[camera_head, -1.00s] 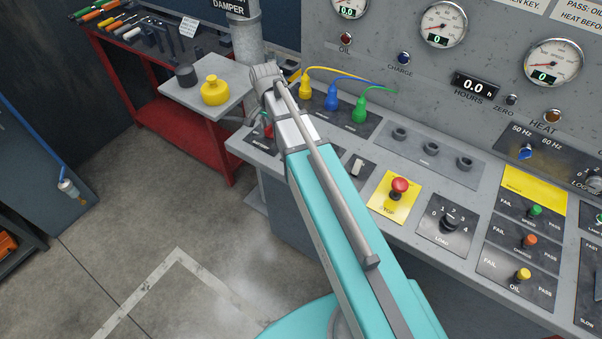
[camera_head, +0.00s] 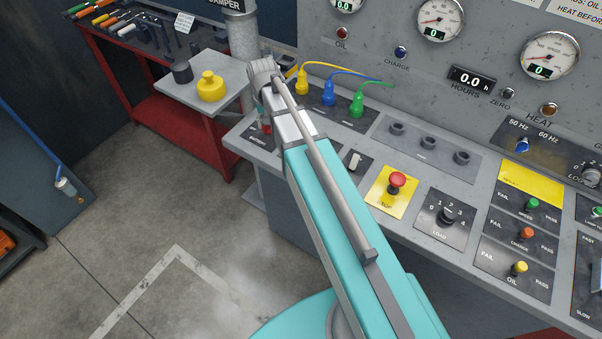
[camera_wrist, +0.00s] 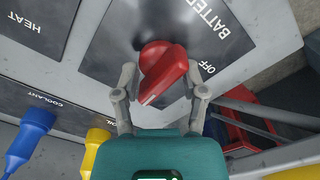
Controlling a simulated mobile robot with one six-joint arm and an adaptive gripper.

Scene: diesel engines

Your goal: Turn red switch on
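The red switch (camera_wrist: 163,72) is a rotary knob on a dark plate marked BATTERY, with OFF printed beside it. Its handle, with a white line, lies slantwise in the wrist view and points toward the lower left. In the head view a small red part of the switch (camera_head: 266,126) shows beside my arm at the left end of the console. My gripper (camera_wrist: 163,84) is open, with one finger on each side of the red handle. I cannot tell whether either fingertip touches it. In the head view my arm hides the fingers.
Yellow, blue and green plugs (camera_head: 328,95) with cables stand close to my arm on the console. A red emergency button (camera_head: 397,181) and a load dial (camera_head: 446,215) lie to the right. A red workbench (camera_head: 165,122) with a yellow container (camera_head: 211,88) stands at left.

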